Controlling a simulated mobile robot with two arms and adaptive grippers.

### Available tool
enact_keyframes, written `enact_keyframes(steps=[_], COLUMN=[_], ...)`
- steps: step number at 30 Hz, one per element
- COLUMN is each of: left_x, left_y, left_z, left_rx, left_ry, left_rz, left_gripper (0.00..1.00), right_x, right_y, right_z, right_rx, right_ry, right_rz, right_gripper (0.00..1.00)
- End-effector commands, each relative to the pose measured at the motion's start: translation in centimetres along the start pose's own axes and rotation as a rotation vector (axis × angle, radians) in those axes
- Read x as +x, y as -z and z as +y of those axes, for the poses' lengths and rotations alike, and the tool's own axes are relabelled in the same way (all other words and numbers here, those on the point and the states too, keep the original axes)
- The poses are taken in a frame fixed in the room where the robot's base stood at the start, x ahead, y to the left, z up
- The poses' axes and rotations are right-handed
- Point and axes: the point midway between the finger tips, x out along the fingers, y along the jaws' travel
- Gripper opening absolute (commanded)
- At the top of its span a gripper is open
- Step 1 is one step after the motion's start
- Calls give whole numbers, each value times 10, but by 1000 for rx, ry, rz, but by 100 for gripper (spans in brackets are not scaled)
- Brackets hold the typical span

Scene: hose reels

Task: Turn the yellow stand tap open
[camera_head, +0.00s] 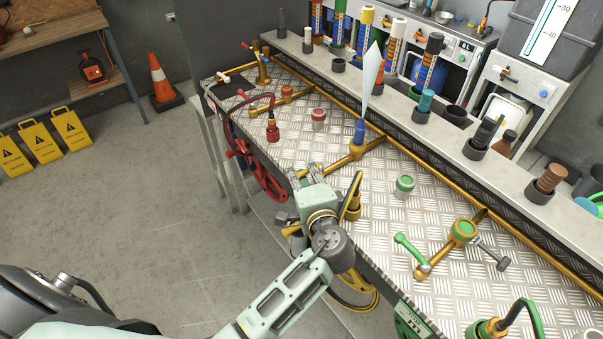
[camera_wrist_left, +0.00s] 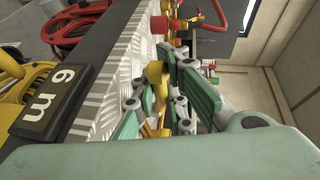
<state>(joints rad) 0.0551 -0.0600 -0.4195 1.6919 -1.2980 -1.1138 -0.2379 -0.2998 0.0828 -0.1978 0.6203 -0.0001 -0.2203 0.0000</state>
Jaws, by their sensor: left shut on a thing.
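A brass branch of the stand pipe (camera_head: 360,150) on the metal bench comes toward my left gripper (camera_head: 306,173). My left gripper is at the bench's front edge, with its fingers pointing away from me over the plate. In the left wrist view its green-padded fingers (camera_wrist_left: 165,108) close around a yellow part of the tap (camera_wrist_left: 156,74). The fingers and palm hide much of this tap, so its turned angle cannot be told. My right gripper is not in view.
A red hose reel (camera_head: 265,178) hangs left of the gripper, and a yellow reel (camera_head: 357,286) is below it. A green-handled tap (camera_head: 463,232) stands to the right. A "6 m" plate (camera_wrist_left: 54,98) shows close by in the wrist view.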

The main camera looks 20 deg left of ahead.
Motion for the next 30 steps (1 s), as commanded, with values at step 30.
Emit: enact_keyframes(steps=[30], left_x=[-74], left_y=[0], left_z=[3], left_rx=[1], left_ry=[-9], left_rz=[0], left_gripper=[29], right_x=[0], right_y=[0], right_z=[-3], right_rx=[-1], right_ry=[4], right_rz=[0], right_gripper=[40])
